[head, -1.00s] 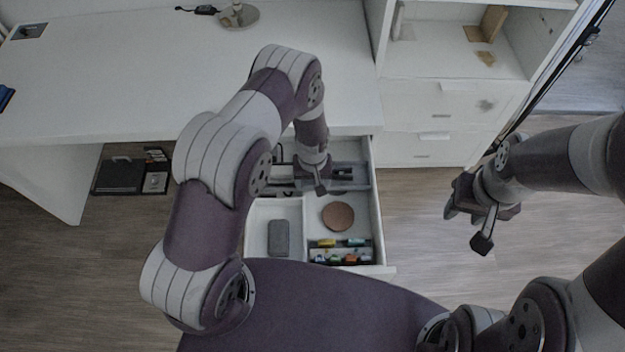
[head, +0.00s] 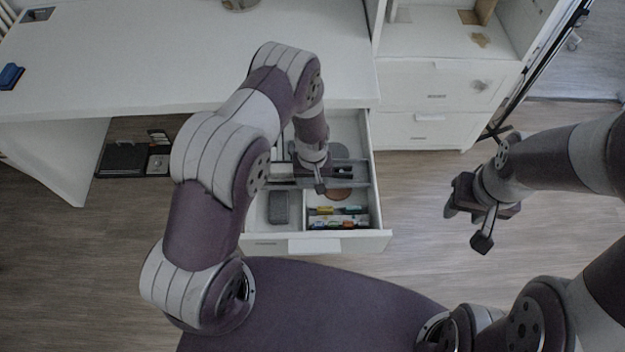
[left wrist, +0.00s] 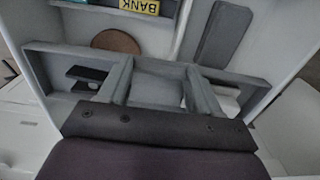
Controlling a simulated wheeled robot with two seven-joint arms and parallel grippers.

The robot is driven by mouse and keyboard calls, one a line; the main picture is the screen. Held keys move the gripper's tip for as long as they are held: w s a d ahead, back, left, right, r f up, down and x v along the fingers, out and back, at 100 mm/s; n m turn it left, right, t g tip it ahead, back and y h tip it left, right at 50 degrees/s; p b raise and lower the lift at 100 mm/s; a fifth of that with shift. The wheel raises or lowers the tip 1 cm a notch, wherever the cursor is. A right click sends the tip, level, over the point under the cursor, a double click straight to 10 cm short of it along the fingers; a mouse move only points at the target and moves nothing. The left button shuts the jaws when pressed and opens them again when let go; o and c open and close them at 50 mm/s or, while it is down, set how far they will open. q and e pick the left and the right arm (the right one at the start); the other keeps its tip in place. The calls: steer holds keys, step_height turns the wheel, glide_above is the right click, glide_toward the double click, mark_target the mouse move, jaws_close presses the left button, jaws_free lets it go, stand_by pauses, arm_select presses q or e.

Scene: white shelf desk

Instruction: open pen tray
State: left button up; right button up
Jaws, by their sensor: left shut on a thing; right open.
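The grey pen tray (head: 352,172) lies across the open white drawer (head: 378,215) under the desk. In the left wrist view the tray (left wrist: 240,76) spans the drawer from side to side, with black items in its left part. My left gripper (head: 318,172) reaches down to the tray and is shut on it; its fingers are mostly hidden in the head view. The left wrist view shows the fingers of the left gripper (left wrist: 158,78) over the tray, which part they grip being unclear. My right gripper (head: 463,205) is open and empty, right of the drawer.
A brown round disc (left wrist: 116,41) is partly under the tray's front edge. A dark grey slab (head: 279,208) and a compartment of small coloured items (head: 338,216) lie in the drawer's front. A drawer cabinet (head: 435,95) stands right.

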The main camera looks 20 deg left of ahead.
arm_select(q)
steer(key=o, duration=1.2)
steer(key=shift+c, duration=0.2)
steer(key=o, duration=0.4)
steer(key=shift+c, duration=0.2)
steer(key=shift+s, duration=0.15)
steer(key=shift+r, duration=0.2)
step_height(320, 180, up, 12)
steer(key=shift+r, duration=0.2)
